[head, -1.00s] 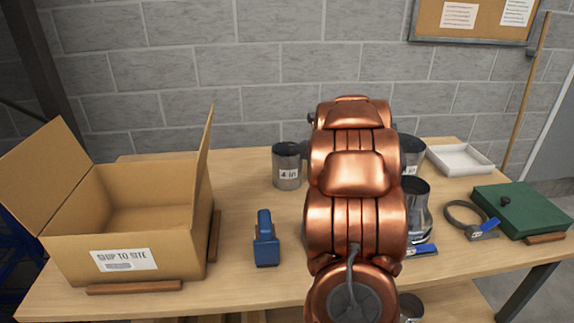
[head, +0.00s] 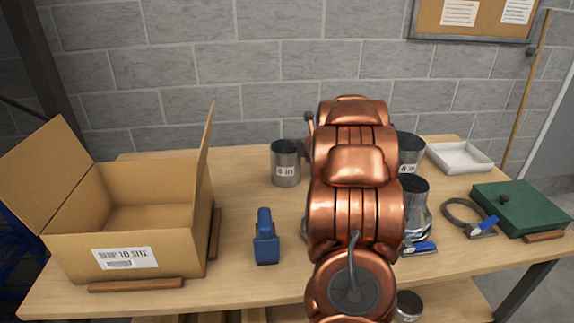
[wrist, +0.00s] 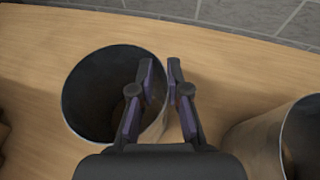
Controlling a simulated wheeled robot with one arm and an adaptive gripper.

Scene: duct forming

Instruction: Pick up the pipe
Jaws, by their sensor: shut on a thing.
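The grey metal pipe labelled "4 in" (head: 286,170) stands upright at the back middle of the bench, left of my arm. In the wrist view the pipe's open mouth (wrist: 92,88) faces the camera. My gripper (wrist: 161,72) is shut on the right side of its rim, one finger inside the mouth and one outside. In the head view my copper arm hides most of the gripper. I cannot tell whether the pipe's base touches the bench.
Another pipe (wrist: 278,135) stands close on the right in the wrist view. An open cardboard box (head: 75,235) and a blue tool (head: 266,240) are left. A metal reducer (head: 413,205), ring clamp (head: 462,212), white tray (head: 460,158) and green case (head: 525,210) are right.

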